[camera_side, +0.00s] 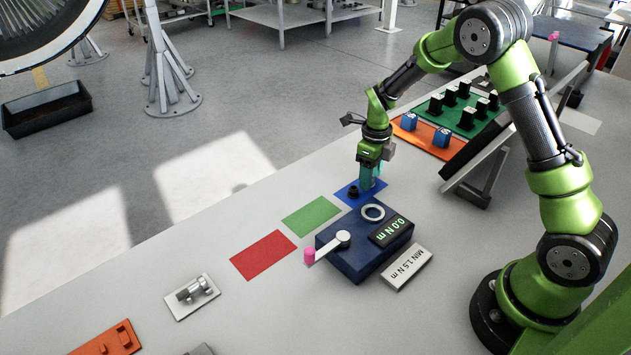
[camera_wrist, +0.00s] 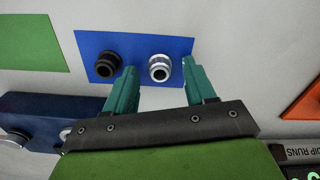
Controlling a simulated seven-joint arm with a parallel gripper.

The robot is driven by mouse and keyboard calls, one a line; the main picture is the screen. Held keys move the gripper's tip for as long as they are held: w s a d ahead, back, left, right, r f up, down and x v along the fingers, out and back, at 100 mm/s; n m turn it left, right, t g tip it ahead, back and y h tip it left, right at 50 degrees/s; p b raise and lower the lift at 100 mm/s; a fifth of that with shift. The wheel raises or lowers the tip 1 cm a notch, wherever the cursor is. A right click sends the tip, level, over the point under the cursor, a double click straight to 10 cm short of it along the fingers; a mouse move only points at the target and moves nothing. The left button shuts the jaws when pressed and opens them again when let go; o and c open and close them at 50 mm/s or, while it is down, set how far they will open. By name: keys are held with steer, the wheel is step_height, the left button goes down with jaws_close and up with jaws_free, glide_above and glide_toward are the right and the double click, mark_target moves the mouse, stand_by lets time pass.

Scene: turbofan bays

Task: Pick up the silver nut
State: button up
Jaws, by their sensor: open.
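The silver nut (camera_wrist: 159,68) stands on the blue mat (camera_wrist: 88,42) in the wrist view, beside a black nut (camera_wrist: 107,64) to its left. My gripper (camera_wrist: 157,72) is open, with its teal fingers on either side of the silver nut in the picture and a gap to each. I cannot tell how high the fingertips are above the mat. In the side view my gripper (camera_side: 371,183) points down over the blue mat (camera_side: 376,188) and hides the silver nut. The black nut (camera_side: 353,191) shows just left of the fingers.
A blue torque tester (camera_side: 361,260) with a lever stands close in front of the mat. A green mat (camera_side: 312,215) and a red mat (camera_side: 263,255) lie to the left. An orange tray (camera_side: 425,136) with blue parts and a green rack (camera_side: 462,112) are behind right.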

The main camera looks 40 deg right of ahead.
jaws_close()
step_height(320, 180, up, 10)
stand_by(0.7)
